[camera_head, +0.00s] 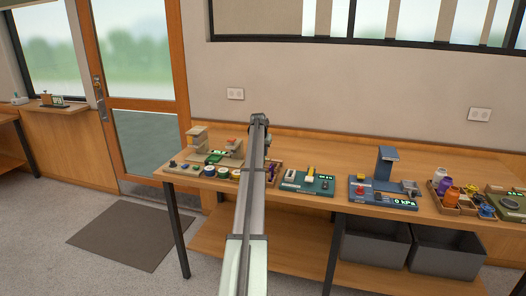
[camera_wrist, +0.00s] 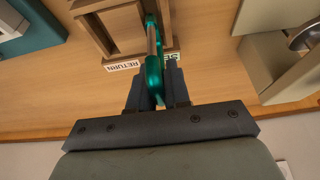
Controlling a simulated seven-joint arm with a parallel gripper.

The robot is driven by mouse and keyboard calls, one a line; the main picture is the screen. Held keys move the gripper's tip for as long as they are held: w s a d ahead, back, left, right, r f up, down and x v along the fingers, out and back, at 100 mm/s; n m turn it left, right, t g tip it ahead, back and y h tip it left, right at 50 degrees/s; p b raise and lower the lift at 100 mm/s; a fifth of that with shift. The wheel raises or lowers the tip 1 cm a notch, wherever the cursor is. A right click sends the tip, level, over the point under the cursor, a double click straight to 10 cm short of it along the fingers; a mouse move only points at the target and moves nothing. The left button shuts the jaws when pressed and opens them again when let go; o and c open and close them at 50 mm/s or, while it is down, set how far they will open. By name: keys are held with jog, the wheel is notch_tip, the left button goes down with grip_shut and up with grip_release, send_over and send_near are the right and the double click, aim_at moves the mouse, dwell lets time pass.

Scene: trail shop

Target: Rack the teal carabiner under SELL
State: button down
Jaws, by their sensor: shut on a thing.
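In the wrist view my gripper (camera_wrist: 157,88) is shut on the teal carabiner (camera_wrist: 153,72), which stands edge-on between the fingers. Its far end reaches over the front edge of a wooden divided rack (camera_wrist: 88,6). The SELL label (camera_wrist: 168,56) is partly covered by the carabiner and finger. The RETURN label (camera_wrist: 122,66) is readable to its left. I cannot tell whether the carabiner touches the rack. In the head view my arm hides the gripper's fingers and the carabiner; part of the wooden rack (camera_head: 276,177) shows beside the arm.
In the wrist view a teal device (camera_wrist: 30,30) lies left of the rack and a beige stand (camera_wrist: 280,65) lies right. In the head view a teal scale (camera_head: 308,183), a blue press (camera_head: 385,185) and a bottle tray (camera_head: 445,205) stand to the right on the bench.

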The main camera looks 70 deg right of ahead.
jog(key=shift+f, duration=0.95)
dwell(0.4)
jog(key=c, duration=0.5)
grip_release()
jog(key=shift+r, duration=0.1)
dwell(0.3)
jog(key=shift+r, duration=4)
